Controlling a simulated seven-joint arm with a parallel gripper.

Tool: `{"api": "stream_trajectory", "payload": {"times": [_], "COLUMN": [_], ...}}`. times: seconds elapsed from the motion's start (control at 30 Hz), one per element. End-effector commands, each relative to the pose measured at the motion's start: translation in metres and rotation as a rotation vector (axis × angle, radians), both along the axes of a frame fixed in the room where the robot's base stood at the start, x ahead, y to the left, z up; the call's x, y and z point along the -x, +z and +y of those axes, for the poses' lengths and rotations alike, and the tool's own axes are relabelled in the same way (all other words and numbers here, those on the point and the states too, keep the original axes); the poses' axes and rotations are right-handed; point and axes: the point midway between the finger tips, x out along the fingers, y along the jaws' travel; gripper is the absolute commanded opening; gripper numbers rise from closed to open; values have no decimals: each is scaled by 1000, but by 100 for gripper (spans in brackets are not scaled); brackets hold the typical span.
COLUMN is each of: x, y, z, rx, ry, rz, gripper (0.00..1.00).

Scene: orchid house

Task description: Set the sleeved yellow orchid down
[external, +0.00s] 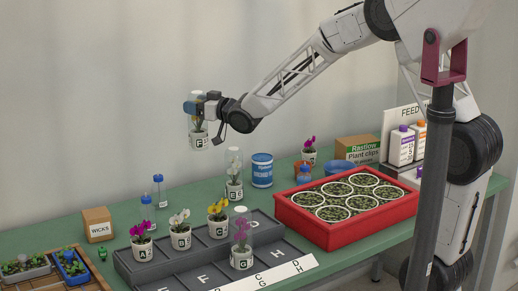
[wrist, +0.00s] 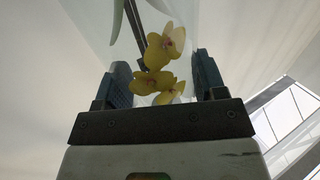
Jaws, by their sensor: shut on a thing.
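The sleeved yellow orchid (external: 199,141) is in a small white pot marked F inside a clear sleeve. My gripper (external: 197,108) is shut on it and holds it upright, high above the left back of the green bench. In the wrist view, yellow flowers (wrist: 160,52) show through the clear sleeve between the two fingers of my gripper (wrist: 162,80); the pot is out of that view. A grey compartment tray (external: 185,282) with letter labels stands at the front of the bench. Pots with purple, white and yellow orchids stand in its back row.
A sleeved purple orchid (external: 241,257) stands in the tray's front part. A sleeved white orchid (external: 233,190) and blue tin (external: 262,171) stand behind the tray. Small bottles (external: 159,190) and a wicks box (external: 98,224) are at left. A red crate (external: 345,235) fills the right.

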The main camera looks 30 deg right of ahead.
Motion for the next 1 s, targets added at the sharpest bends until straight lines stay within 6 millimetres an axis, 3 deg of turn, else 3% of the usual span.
{"api": "stream_trajectory", "payload": {"times": [0.1,0.4,0.53,0.7,1.0], "x": [-13,-11,-11,-11,-11], "y": [-11,-81,-101,-113,-114], "z": [-13,-11,-10,-10,-10], "rx": [0,-1,-1,0,0], "ry": [-3,-2,-2,-1,-2], "rz": [2,4,0,-1,-1], "gripper": [22,22,22,22,22]}}
